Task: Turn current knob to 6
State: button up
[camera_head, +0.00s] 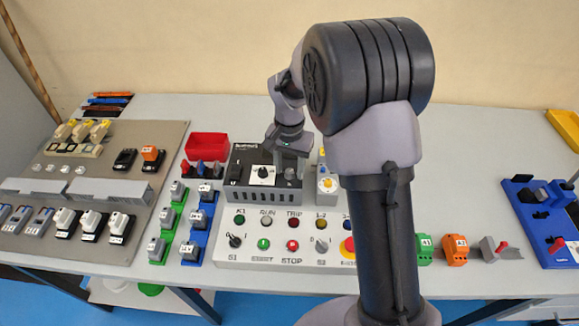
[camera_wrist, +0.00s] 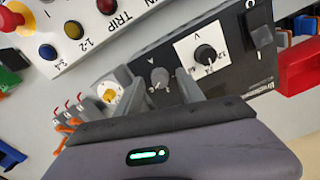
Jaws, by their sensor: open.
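The black power supply box (camera_head: 240,156) stands on the table in the head view and runs diagonally across the wrist view (camera_wrist: 245,78). Its current knob, a small grey dial marked A (camera_wrist: 160,77), shows between my fingers in the wrist view. The number it points to is too small to read. My gripper (camera_wrist: 155,82) is open, one finger on each side of this knob; I cannot tell whether either touches it. In the head view my gripper (camera_head: 289,155) is over the right part of the box.
The voltage knob on a white plate (camera_wrist: 205,54) lies close beside my right finger in the wrist view. A white unit with a yellow knob (camera_wrist: 110,93) is close on the other side. A red bin (camera_head: 207,146) and a button panel (camera_head: 270,262) stand near the box.

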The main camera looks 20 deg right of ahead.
aim_at(290, 171)
notch_tip(290, 171, up, 18)
jog(key=p, duration=0.6)
jog(key=shift+f+p, duration=0.25)
jog(key=shift+p, duration=0.15)
